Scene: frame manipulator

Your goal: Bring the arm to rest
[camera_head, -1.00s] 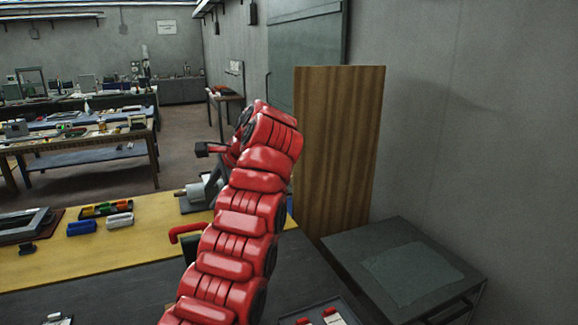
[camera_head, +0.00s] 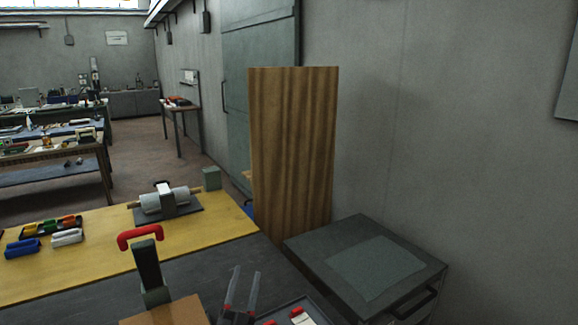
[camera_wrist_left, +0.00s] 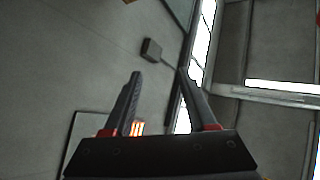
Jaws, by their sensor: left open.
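My left gripper (camera_head: 242,282) shows at the bottom of the head view, its two dark fingers pointing up and apart. In the left wrist view the gripper (camera_wrist_left: 160,76) is open, with nothing between its fingers. My right gripper is not in view.
A dark post with a red handle (camera_head: 140,237) stands left of the gripper. A grey roller (camera_head: 165,201) lies behind on the yellow bench (camera_head: 90,262). A tall wooden board (camera_head: 292,150) and a grey cabinet (camera_head: 350,232) stand to the right.

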